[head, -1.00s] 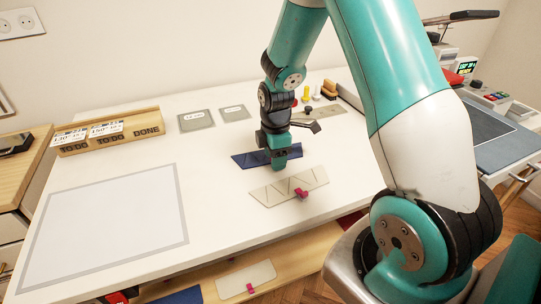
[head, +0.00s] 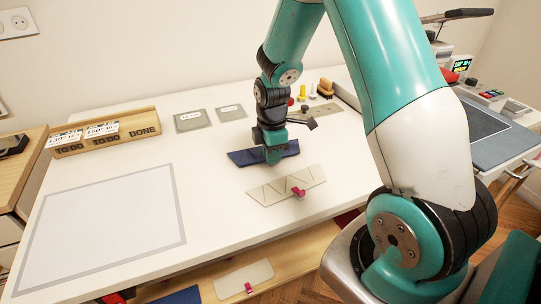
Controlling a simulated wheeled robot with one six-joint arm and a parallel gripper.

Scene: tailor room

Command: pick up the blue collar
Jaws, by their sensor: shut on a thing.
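The blue collar (head: 243,157) is a long dark-blue strip on the white table, near its middle. My gripper (head: 273,157) points down over the collar and is shut on it; the fingers hide the collar's middle. The collar shows on both sides of the fingers. I cannot tell whether it is lifted clear of the table.
A cream collar (head: 270,189) with a pink clip lies just in front. Two grey cards (head: 192,120) lie behind left. A wooden rack (head: 103,134) with cards stands at the back left. A grey-bordered white area (head: 180,215) at left is clear. Small tools stand behind right.

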